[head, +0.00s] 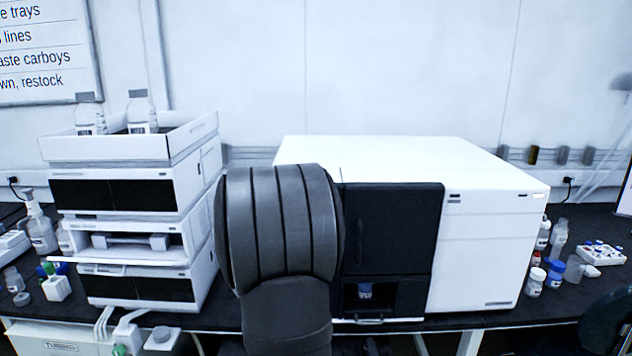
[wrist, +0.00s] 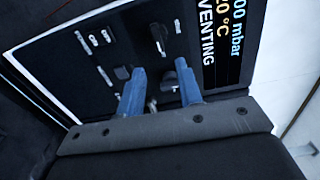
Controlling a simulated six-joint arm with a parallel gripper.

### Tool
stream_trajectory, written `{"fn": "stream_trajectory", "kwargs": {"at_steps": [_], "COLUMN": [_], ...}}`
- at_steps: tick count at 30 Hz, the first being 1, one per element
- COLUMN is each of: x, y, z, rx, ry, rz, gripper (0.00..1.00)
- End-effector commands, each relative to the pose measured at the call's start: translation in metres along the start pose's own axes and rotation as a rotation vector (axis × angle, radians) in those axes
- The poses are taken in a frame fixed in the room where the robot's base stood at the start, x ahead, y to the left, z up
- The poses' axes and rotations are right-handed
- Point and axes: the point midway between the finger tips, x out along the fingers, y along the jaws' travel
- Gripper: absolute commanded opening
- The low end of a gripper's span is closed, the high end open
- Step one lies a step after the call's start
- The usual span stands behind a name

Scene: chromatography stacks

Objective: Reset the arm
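My gripper shows in the wrist view (wrist: 160,70). Its two blue fingers stand apart with a clear gap, and I see nothing held between them. Beyond the fingers is a dark control panel (wrist: 92,62) with small knobs and switches. Its display (wrist: 222,32) reads "VENTING" with mbar and °C values. In the head view my dark arm rises in the middle, in front of the instruments, and my gripper is hidden there.
A stacked chromatography unit (head: 132,225) with bottles on top stands at left, its middle bay open. A large white instrument (head: 490,240) with a black front door (head: 392,230) stands right of my arm. Small bottles (head: 554,272) and a vial tray (head: 603,254) sit at far right.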

Motion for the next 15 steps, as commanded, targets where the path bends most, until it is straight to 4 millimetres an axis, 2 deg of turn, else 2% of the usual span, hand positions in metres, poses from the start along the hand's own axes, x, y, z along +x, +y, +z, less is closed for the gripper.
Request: {"fn": "stream_trajectory", "kwargs": {"at_steps": [1,6,10,15], "x": [0.011,0.039,0.053,0.061], "y": [0.000,0.000,0.000,0.000], "z": [0.000,0.000,0.000,0.000], "rx": [0.000,0.000,0.000,0.000], "ry": [0.001,0.000,0.001,0.001], "rz": [0.000,-0.001,0.000,0.000], "gripper": [0.33,0.33,0.33,0.33]}}
